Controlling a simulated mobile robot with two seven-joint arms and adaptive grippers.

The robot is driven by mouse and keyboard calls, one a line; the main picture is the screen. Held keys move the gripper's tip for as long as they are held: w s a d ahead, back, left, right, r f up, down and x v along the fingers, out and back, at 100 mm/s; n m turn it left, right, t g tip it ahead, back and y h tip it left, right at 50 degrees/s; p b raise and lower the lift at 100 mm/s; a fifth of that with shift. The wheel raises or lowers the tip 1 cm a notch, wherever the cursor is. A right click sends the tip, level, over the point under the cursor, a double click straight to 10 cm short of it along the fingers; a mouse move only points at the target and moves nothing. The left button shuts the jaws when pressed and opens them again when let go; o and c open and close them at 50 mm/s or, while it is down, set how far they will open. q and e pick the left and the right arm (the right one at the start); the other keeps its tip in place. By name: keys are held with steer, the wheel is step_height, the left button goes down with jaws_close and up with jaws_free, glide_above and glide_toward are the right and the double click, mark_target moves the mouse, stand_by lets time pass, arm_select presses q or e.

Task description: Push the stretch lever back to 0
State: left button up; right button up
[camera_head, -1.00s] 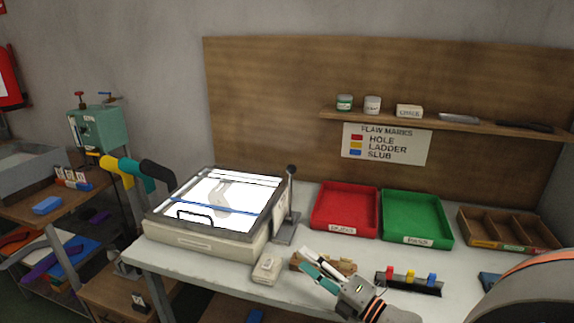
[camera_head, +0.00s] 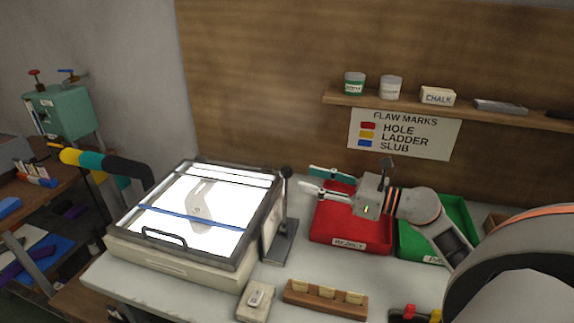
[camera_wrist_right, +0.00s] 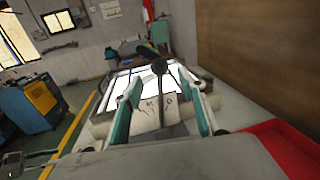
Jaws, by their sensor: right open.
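The stretch lever stands upright at the right side of the light box, with a black knob (camera_head: 286,172) on top and a grey base (camera_head: 280,243) on the table. In the right wrist view its knob (camera_wrist_right: 159,67) shows ahead between the two fingers, with a marked white plate (camera_wrist_right: 150,112) below. My right gripper (camera_head: 308,178) is open and empty, its fingers pointing left toward the knob from the right. A small gap seems to show between fingertips and knob. In the wrist view the open fingers (camera_wrist_right: 160,88) flank the lever. My left gripper is out of view.
The lit light box (camera_head: 122,250) holds a pale sock (camera_head: 201,205) under a blue bar. A red tray (camera_head: 325,229) lies beneath my right gripper, with a green tray (camera_head: 466,212) beside it. A wooden block (camera_head: 325,300) and a small beige box (camera_head: 256,300) stand in front.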

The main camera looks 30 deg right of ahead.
mark_target(292, 173)
steer(key=p+x, duration=0.1)
steer(key=x, duration=0.5)
steer(key=shift+w+a+r, duration=0.15)
steer(key=shift+r, duration=0.05)
steer(key=shift+w+a+f+p, duration=0.1)
steer(key=shift+w+a+p, duration=0.25)
steer(key=shift+w, duration=0.2)
